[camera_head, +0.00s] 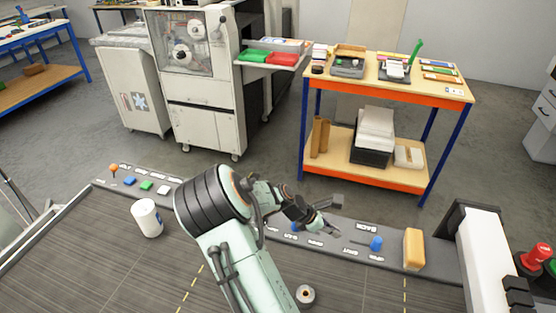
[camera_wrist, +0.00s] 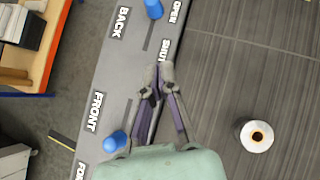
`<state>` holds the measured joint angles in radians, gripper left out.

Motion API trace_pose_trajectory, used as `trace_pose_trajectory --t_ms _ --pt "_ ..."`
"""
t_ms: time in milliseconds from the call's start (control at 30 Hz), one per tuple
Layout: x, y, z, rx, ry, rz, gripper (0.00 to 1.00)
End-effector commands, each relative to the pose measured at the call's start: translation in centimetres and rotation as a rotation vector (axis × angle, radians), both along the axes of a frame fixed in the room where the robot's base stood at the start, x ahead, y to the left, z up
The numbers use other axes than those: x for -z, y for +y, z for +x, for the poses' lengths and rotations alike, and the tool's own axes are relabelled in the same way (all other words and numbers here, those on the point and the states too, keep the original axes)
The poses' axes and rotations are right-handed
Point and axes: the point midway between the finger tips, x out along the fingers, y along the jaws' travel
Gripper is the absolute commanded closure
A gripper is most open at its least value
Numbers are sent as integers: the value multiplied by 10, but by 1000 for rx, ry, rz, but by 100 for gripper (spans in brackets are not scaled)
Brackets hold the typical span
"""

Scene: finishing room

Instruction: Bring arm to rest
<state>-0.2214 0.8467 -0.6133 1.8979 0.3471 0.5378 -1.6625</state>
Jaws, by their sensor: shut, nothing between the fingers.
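My gripper (camera_head: 331,229) hangs over the grey control strip at the front of the work surface, at the end of my pale green arm. In the wrist view my gripper (camera_wrist: 159,68) has its fingertips together, with nothing between them. The fingers have purple inner pads. They show over the strip, between two blue knobs and near the label SHUT. One blue knob (camera_wrist: 115,142) is beside the label FRONT, and the other blue knob (camera_wrist: 153,9) is near BACK and OPEN.
The strip (camera_head: 340,246) also carries a yellow block (camera_head: 413,249) and coloured buttons. A white cylinder (camera_head: 147,218) and a small white spool (camera_head: 305,295) stand on the dark surface. Beyond are a machine (camera_head: 195,90) and an orange-edged bench (camera_head: 385,88). Much of the surface is clear.

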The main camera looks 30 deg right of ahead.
Motion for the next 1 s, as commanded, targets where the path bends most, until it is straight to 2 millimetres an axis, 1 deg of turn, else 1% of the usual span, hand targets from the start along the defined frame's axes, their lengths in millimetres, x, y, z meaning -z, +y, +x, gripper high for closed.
trace_pose_trajectory --t_ms 133,167,267,333,367,433,467,500,533,567,600,667,700,767,800,867,900,1000 --pt "0 -2 -1 5 0 0 100" --pt "-3 -3 0 10 -11 2 100" --pt "-22 -2 8 19 -87 26 100" --pt "-43 4 16 24 -172 70 100" --pt "-53 9 18 21 -213 97 100" --pt "-77 27 20 9 -306 181 100" --pt "-87 38 18 3 -342 225 100" --pt "-101 53 15 6 -394 282 100" --pt "-110 65 11 15 -433 327 100" --pt "-120 78 6 28 -472 369 100" --pt "-132 95 -2 52 -521 427 100" --pt "-148 122 -17 96 -582 507 100" --pt "-156 138 -28 131 -614 556 100" --pt "-166 162 -48 190 -649 620 100" --pt "-170 177 -62 237 -665 655 100" --pt "-173 198 -86 318 -675 698 100" --pt "-172 212 -103 386 -673 718 100" --pt "-162 235 -141 567 -635 719 100"
